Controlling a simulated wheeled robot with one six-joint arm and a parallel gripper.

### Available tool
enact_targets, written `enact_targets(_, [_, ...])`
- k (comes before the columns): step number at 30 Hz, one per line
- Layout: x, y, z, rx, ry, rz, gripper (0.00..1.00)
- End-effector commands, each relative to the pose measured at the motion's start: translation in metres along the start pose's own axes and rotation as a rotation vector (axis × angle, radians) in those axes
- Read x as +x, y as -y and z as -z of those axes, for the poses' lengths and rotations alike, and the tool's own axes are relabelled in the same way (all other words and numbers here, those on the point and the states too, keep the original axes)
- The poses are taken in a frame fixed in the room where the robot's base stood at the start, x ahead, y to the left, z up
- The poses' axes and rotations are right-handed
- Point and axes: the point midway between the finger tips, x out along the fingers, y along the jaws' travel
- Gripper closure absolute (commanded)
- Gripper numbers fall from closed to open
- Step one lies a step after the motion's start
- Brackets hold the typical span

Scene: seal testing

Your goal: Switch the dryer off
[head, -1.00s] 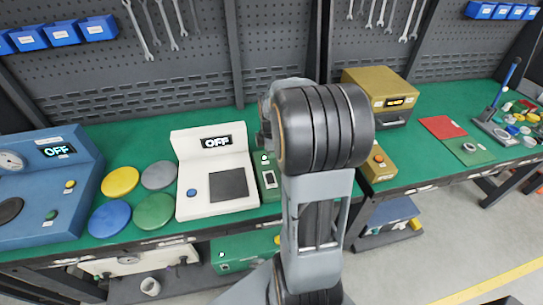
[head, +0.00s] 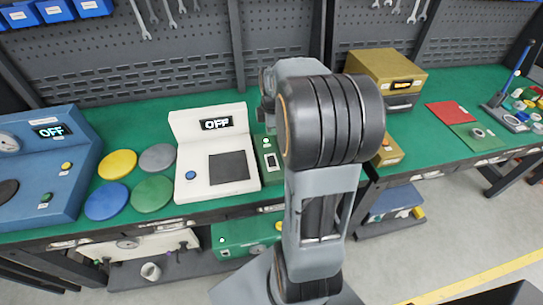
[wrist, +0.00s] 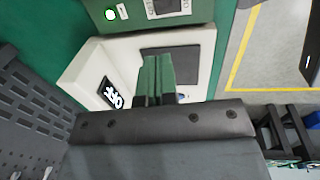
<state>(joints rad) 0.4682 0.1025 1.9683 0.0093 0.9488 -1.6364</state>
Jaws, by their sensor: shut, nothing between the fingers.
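No label that I can read names the dryer. A gold box (head: 385,66) with a small lit display (head: 403,85) and a drawer-like front stands at the back right of the bench; the display text is too small to read. A smaller gold control box (head: 388,152) sits in front of it, partly hidden by my arm. My gripper (wrist: 160,62) shows in the wrist view with its two green fingers together and empty, above the white machine (wrist: 122,52). In the head view the fingers are hidden behind my arm.
The white machine (head: 188,133) and the blue machine (head: 70,165) both read OFF. A green switch box (head: 268,160) stands right of the white machine and also shows in the wrist view (wrist: 130,14). Several coloured discs (head: 118,165) lie between the machines. Tools lie at far right.

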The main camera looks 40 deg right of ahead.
Motion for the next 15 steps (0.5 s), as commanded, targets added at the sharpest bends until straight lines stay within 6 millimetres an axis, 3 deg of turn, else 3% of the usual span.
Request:
enact_targets(8, [0.010,0.000,0.000,0.000,0.000,0.003,1.00])
enact_targets(15, [0.051,0.001,0.000,0.000,0.000,0.006,1.00])
